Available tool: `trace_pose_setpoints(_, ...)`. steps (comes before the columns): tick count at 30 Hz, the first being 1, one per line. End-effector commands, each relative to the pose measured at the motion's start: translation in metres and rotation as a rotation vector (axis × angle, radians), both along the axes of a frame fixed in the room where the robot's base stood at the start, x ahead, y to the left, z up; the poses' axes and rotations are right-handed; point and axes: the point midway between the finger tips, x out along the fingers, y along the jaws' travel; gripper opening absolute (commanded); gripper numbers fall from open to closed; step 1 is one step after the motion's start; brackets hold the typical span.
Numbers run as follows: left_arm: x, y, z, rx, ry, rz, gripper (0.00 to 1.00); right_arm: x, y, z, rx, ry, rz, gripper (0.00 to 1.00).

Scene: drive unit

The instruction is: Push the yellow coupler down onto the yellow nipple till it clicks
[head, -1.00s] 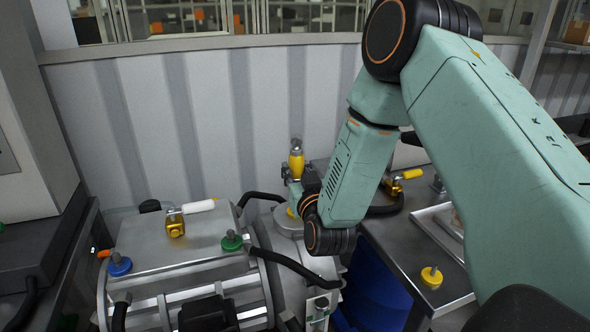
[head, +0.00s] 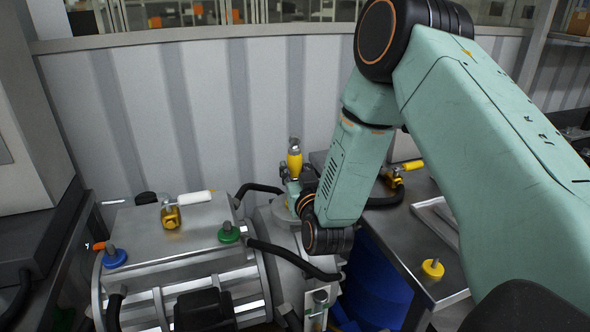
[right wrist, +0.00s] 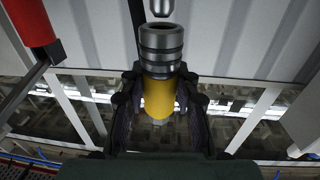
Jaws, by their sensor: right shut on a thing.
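The yellow coupler (head: 294,165) stands about upright above the rounded end of the grey drive unit (head: 205,245). My right gripper (head: 300,187) is shut on it; the dark wrist hides much of the area below. In the right wrist view, which seems upside down, the fingers (right wrist: 161,112) clasp the coupler's yellow body (right wrist: 160,98). Its grey ribbed collar (right wrist: 161,50) has its open mouth facing a metal nipple tip (right wrist: 162,7). A small gap shows between them, and they look roughly in line. The nipple's coloured part is out of that view. My left gripper is not in view.
Blue (head: 115,257) and green (head: 229,234) fittings sit on the drive unit, beside a brass valve with a white handle (head: 190,199). Black hoses run near my wrist. A yellow disc with a peg (head: 433,269) lies on the right bench. A corrugated wall (head: 210,110) stands behind.

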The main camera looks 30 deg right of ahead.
Motion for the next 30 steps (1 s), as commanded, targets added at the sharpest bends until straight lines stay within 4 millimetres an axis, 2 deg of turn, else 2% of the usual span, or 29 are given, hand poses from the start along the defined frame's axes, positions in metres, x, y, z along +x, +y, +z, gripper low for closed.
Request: trace_pose_setpoints(30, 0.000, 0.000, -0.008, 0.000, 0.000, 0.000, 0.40, 0.000, 0.000, -0.011, -0.001, -0.004, 0.000, 0.00)
